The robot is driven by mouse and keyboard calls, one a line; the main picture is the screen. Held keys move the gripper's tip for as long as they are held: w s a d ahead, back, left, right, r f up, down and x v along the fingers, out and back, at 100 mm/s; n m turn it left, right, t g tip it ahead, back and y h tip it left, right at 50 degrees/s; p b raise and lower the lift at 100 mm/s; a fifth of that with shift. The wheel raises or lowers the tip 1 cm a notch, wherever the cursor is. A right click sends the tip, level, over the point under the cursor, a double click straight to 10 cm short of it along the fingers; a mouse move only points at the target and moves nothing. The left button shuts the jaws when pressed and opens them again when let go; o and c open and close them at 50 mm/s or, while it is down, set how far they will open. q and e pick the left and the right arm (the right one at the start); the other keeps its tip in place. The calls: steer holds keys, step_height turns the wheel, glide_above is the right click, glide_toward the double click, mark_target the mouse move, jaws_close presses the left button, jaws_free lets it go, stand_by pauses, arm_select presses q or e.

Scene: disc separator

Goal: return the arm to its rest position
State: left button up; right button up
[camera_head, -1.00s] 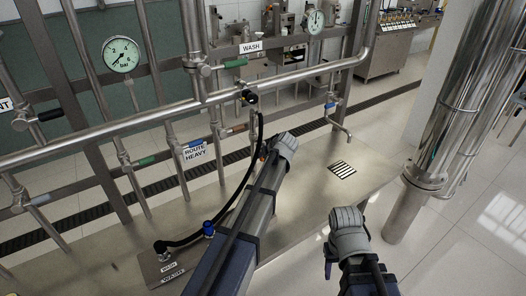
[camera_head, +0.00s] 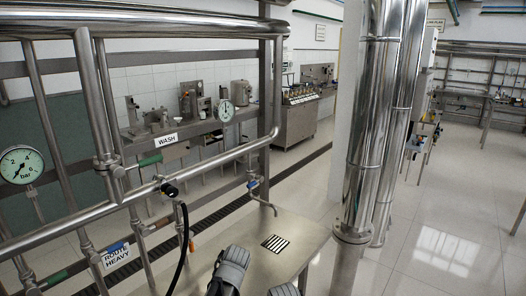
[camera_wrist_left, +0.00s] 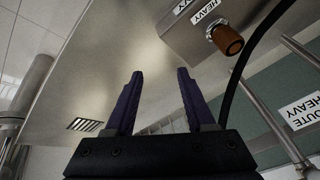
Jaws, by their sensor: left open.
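My left gripper (camera_wrist_left: 160,72) is open in the left wrist view, with two dark purple fingers apart and nothing between them. Beyond the fingers is a bare metal surface. In the head view only a grey, ribbed part of my left arm (camera_head: 230,268) shows at the bottom edge, in front of the steel bench. A similar grey part of my right arm (camera_head: 284,290) barely shows at the bottom edge. My right gripper is out of sight.
A steel bench (camera_head: 310,241) with a striped grate (camera_head: 275,243) lies ahead. Pipes with a gauge (camera_head: 22,164) stand at left, and a black hose (camera_head: 183,240) hangs there. A brown-capped fitting (camera_wrist_left: 228,40) is near the gripper. A thick steel column (camera_head: 372,130) rises at right.

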arm_select(q)
steer(key=s+d+f+m+g+h, duration=0.1)
steer(key=s+d+m+g, duration=0.1)
steer(key=s, duration=0.7)
steer(key=s+d+m+g+h, duration=0.1)
steer(key=s+d+m, duration=0.3)
steer(key=s, duration=0.6)
steer(key=shift+d+f+m+g, duration=0.3)
steer(key=shift+d+f+g, duration=0.1)
steer(key=shift+d, duration=0.7)
